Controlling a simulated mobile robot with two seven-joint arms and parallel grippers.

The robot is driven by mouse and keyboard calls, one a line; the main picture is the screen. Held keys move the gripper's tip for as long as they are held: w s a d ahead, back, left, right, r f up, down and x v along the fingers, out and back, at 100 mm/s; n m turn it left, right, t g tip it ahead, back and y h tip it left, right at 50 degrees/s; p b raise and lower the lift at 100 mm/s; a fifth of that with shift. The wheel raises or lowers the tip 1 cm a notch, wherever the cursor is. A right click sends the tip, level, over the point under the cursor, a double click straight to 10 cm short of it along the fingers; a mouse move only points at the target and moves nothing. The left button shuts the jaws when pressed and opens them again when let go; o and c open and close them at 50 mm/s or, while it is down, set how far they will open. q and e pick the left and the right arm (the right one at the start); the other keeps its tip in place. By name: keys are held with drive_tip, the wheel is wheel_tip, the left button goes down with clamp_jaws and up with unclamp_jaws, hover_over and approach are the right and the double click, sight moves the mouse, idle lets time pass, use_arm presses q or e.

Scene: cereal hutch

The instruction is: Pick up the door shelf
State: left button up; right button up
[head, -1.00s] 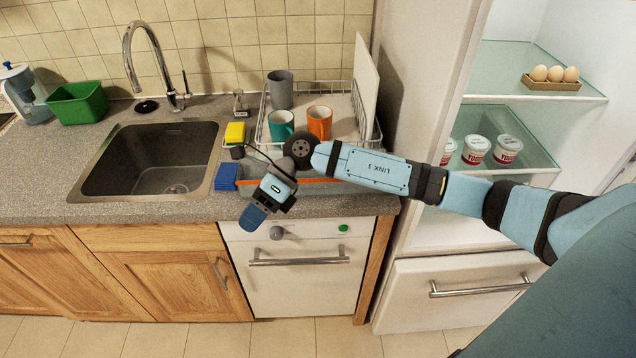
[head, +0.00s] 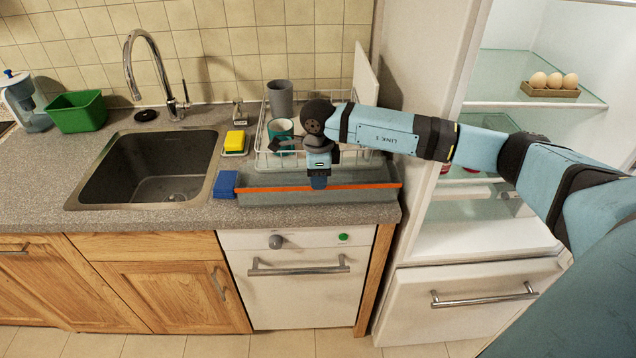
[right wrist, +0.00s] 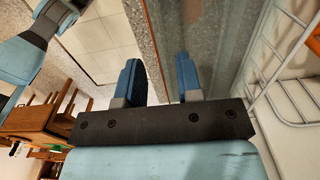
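The door shelf (head: 270,197) is a long, grey, see-through tray with an orange strip along its front. It lies on the counter's front edge, before the dish rack. My right gripper (head: 319,180) is over the middle of its front side, pointing down, and one blue finger overlaps the orange strip. In the right wrist view the two blue fingers (right wrist: 159,80) are apart, with the thin orange edge running between them. I cannot tell whether either finger touches the shelf. My left gripper is not in view.
The dish rack (head: 262,158) behind the shelf holds a grey cup (head: 279,97) and a teal mug (head: 281,130). A blue sponge (head: 225,184) lies close to the shelf's left end. The sink (head: 150,170) is further left; the fridge (head: 420,60) stands to the right.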

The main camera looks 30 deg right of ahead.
sight(319, 204)
drive_tip(key=shift+s+f+p, duration=0.1)
drive_tip(key=shift+f+p, duration=0.55)
drive_tip(key=shift+f, duration=2.15)
clamp_jaws()
